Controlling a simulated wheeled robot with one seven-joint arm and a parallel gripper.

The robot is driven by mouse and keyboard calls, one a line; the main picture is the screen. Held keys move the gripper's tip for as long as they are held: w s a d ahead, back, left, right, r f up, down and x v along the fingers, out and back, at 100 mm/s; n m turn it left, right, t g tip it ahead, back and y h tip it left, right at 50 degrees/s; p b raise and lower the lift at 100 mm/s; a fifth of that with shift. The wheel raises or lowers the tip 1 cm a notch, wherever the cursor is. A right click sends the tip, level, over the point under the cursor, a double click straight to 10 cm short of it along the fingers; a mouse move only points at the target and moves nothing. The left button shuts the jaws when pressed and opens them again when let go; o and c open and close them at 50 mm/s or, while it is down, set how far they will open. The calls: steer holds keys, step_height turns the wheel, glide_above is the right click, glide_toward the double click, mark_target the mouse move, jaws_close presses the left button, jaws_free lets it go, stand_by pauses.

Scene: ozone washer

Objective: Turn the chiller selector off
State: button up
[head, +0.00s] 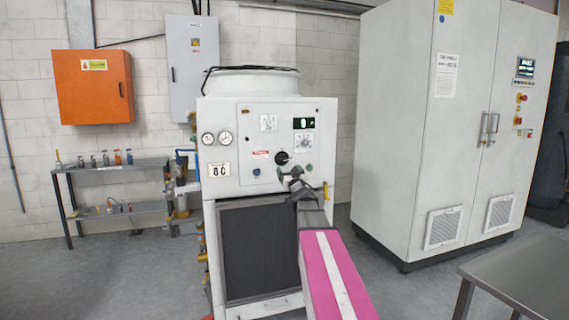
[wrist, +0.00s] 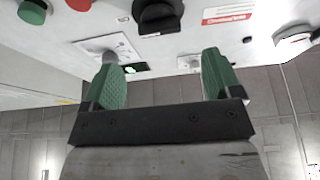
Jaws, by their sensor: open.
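The chiller selector, a black rotary knob (head: 282,158), sits on the white front panel of the chiller (head: 230,180). In the wrist view the selector (wrist: 157,14) is at the top edge, partly cut off. My gripper (head: 289,175) is in front of the panel, near the selector and slightly below it in the head view. In the wrist view my gripper (wrist: 160,55) is open, with green fingers pointing at the panel and nothing between them. The selector lies beyond the fingertips, between them sideways, and is not gripped. Its exact pointing direction is hard to read.
A dial plate (wrist: 92,46), a green button (wrist: 32,11) and a red button (wrist: 80,4) are near the left finger. A gauge (wrist: 293,36) is at right. A tall white cabinet (head: 420,130) stands right of the chiller; a metal table (head: 520,275) is at front right.

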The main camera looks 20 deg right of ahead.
mark_target(284, 160)
steer(key=x, duration=0.7)
steer(key=shift+w, duration=0.1)
steer(key=c, duration=0.9)
